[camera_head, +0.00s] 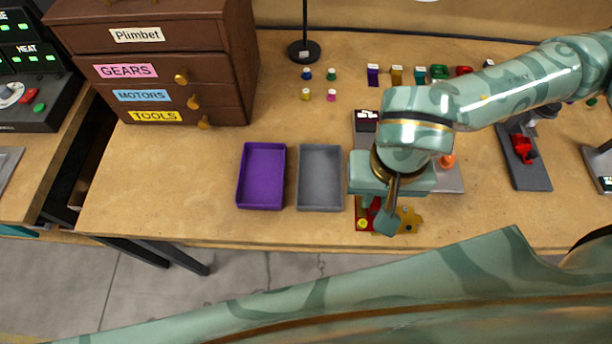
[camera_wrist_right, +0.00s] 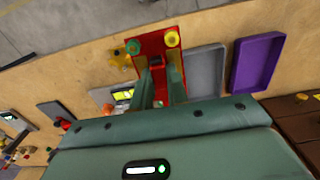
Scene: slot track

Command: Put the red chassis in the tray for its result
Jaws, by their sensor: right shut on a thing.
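The red chassis (camera_head: 362,213) is near the table's front edge, under my right gripper (camera_head: 380,214). In the right wrist view the chassis (camera_wrist_right: 148,44) is a red plate with a green disc and a yellow disc at its far end. My right gripper (camera_wrist_right: 161,82) is shut on its middle part. The gripper hides part of it in the head view. I cannot tell whether it touches the table. A purple tray (camera_head: 261,147) and a grey tray (camera_head: 320,149) lie side by side to its left, both empty. My left gripper is not in view.
A gold piece (camera_head: 410,220) lies right beside the chassis. Behind my right arm is a grey device (camera_head: 449,182) with an orange knob, partly hidden. A brown drawer cabinet (camera_head: 160,50) stands at the back left. Small colored parts line the back. The table left of the purple tray is clear.

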